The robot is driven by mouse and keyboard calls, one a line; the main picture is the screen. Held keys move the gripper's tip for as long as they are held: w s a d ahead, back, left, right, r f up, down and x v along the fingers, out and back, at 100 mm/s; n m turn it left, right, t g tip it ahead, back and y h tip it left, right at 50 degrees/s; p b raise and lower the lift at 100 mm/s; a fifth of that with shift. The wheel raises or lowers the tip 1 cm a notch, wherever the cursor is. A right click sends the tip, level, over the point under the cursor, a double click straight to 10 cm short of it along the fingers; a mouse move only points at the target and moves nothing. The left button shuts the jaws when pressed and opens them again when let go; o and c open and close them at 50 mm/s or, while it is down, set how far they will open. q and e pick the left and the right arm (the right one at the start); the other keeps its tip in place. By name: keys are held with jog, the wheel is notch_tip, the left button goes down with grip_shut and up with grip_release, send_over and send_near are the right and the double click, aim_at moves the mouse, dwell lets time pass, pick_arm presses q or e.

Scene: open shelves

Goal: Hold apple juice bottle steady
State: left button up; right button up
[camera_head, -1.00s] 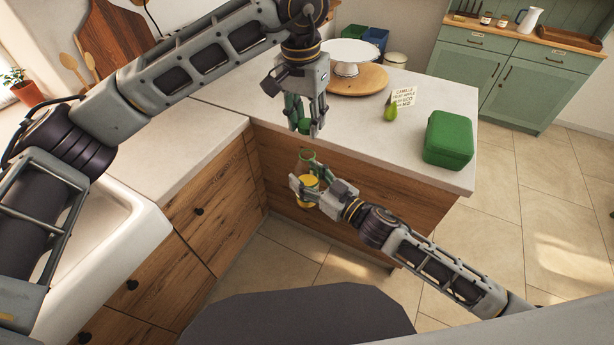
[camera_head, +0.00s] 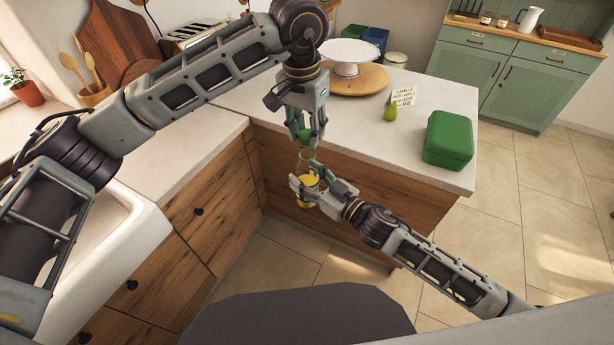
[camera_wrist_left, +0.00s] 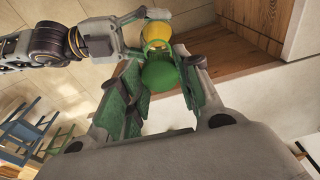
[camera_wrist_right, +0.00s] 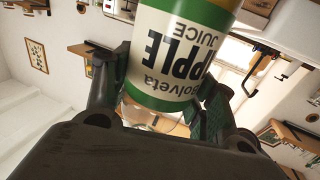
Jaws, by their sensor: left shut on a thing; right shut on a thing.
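The apple juice bottle (camera_head: 308,184) is clear with yellow juice and stands roughly upright off the counter. In the right wrist view its white and green label (camera_wrist_right: 172,55) reads "APPLE JUICE" upside down. My right gripper (camera_head: 317,190) is shut around the bottle's body. My left gripper (camera_head: 306,141) is directly above the bottle, pointing down. In the left wrist view it is shut on a round green cap (camera_wrist_left: 160,75). The yellow juice shows just beyond the cap. I cannot tell whether cap and bottle touch.
The pale counter (camera_head: 430,160) with wooden drawers lies behind the bottle. On it are a green box (camera_head: 448,139), a green pear (camera_head: 390,113), a small sign (camera_head: 403,96) and a white cake stand (camera_head: 349,52). A white sink (camera_head: 120,240) is at left.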

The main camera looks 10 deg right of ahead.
pick_arm(q)
jog(key=shift+f, duration=0.55)
dwell(0.9)
jog(key=shift+f, duration=0.85)
jog(key=shift+f, duration=0.6)
dwell(0.7)
jog(key=shift+m+g, duration=0.3)
jog(key=shift+m, duration=3)
jog(key=o, duration=0.7)
jog(key=shift+c, duration=0.2)
jog(key=shift+r, duration=0.1)
jog(key=shift+r, duration=2.2)
